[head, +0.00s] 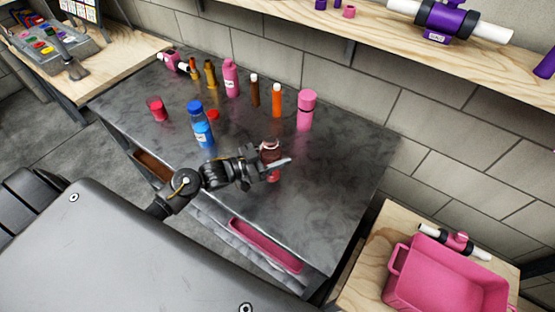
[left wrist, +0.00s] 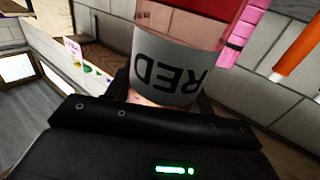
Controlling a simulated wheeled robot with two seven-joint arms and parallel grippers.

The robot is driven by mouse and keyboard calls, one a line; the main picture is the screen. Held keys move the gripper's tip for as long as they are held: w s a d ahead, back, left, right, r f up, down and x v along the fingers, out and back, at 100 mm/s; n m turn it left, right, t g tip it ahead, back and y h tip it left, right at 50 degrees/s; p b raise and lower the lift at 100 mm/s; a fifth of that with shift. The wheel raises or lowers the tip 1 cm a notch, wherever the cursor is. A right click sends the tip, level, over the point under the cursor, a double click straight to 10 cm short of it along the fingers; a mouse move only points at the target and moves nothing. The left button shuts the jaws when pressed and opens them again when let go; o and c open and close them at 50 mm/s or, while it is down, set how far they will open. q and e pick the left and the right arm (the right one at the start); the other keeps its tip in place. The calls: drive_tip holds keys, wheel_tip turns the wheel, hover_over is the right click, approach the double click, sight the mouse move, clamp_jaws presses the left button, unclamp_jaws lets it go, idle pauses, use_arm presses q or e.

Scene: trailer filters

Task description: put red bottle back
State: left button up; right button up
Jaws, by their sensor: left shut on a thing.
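My left gripper (head: 273,170) is shut on the red bottle (head: 270,148) above the front right part of the dark table (head: 330,170). In the head view the bottle looks dark red and roughly upright, partly hidden by the gripper. In the left wrist view the red bottle (left wrist: 180,62) fills the space ahead of the jaws, and its white label reads "RED" upside down. Whether the bottle's base touches the table is unclear. My right gripper is in neither view.
Several pink, brown and orange bottles line the back, including a pink one (head: 305,112). A pink crate (head: 440,285) stands at lower right. The table's right part is clear.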

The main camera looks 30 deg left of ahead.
use_arm(q)
wheel_tip(320, 180, down, 3)
drive_tip(key=shift+w+d+f, duration=0.1)
drive_tip(key=shift+w+f, duration=0.05)
drive_tip(key=shift+f, duration=0.05)
drive_tip(key=shift+f, duration=0.15)
drive_tip(key=o, duration=1.2)
drive_tip(key=shift+c, duration=0.2)
drive_tip(key=b+v, duration=0.2)
drive_tip(key=v, duration=1)
drive_tip(key=shift+r+b, duration=0.2)
drive_tip(key=shift+b, duration=0.2)
